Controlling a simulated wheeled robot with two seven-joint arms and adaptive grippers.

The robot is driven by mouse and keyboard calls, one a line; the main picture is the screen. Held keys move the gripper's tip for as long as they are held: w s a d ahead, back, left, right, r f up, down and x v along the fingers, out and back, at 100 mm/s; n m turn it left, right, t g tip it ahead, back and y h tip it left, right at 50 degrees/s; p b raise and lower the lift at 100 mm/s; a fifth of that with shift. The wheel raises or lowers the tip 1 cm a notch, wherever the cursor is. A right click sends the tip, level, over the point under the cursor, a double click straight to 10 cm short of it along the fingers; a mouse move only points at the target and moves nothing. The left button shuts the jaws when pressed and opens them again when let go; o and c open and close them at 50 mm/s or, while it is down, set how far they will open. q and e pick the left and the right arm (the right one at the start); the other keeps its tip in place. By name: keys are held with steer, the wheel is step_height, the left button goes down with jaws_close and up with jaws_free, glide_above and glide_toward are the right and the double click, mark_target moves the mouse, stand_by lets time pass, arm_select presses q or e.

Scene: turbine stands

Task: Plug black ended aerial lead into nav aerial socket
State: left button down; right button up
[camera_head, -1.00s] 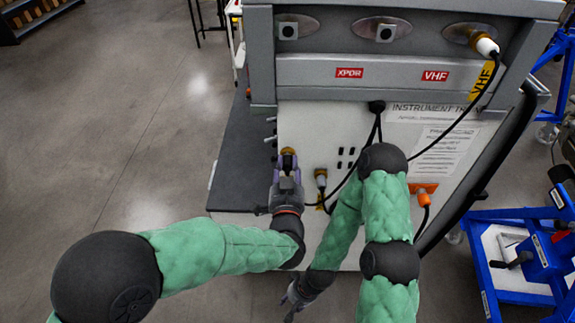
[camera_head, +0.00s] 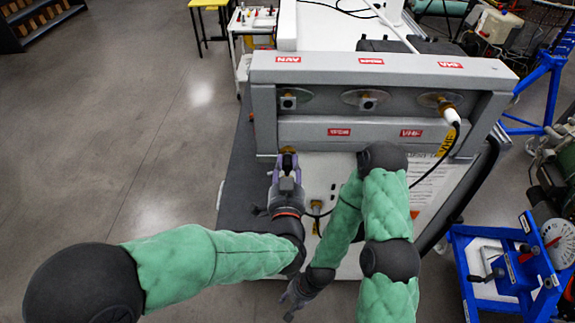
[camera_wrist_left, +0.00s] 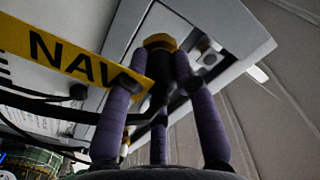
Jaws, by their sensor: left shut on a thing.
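My left gripper (camera_head: 287,162) is shut on the aerial lead, just below the left end of the stand's lower rail. In the left wrist view its purple fingers (camera_wrist_left: 160,75) surround the lead's dark end (camera_wrist_left: 161,72), topped by a brass collar (camera_wrist_left: 160,41). A yellow NAV tag (camera_wrist_left: 75,53) hangs beside the fingers. The left socket (camera_head: 288,102), a dark square on an oval plate, is above the gripper and apart from the lead; it seems to show in the wrist view (camera_wrist_left: 208,57). My right gripper (camera_head: 292,299) hangs low; its jaws are unclear.
The middle socket (camera_head: 368,103) is empty. A white plug (camera_head: 449,114) with a VHF-tagged lead sits in the right socket. Another brass-ended lead (camera_head: 317,207) is on the front panel beside my left wrist. A blue metal frame (camera_head: 480,265) stands right; open floor lies left.

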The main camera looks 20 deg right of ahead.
arm_select(q)
step_height(320, 180, up, 10)
steer(key=s+r+p, duration=0.1)
steer(key=p, duration=0.8)
steer(key=b, duration=0.1)
glide_above(288, 148)
steer(key=shift+s+a+f, duration=0.15)
steer(key=shift+s+f, duration=0.1)
steer(key=shift+s, duration=0.1)
steer(key=shift+w+b, duration=0.4)
steer(key=shift+b, duration=0.1)
stand_by(0.3)
steer(key=shift+w+d, duration=0.25)
steer(key=shift+w, duration=0.35)
stand_by(0.5)
steer(key=shift+r, duration=0.3)
stand_by(0.5)
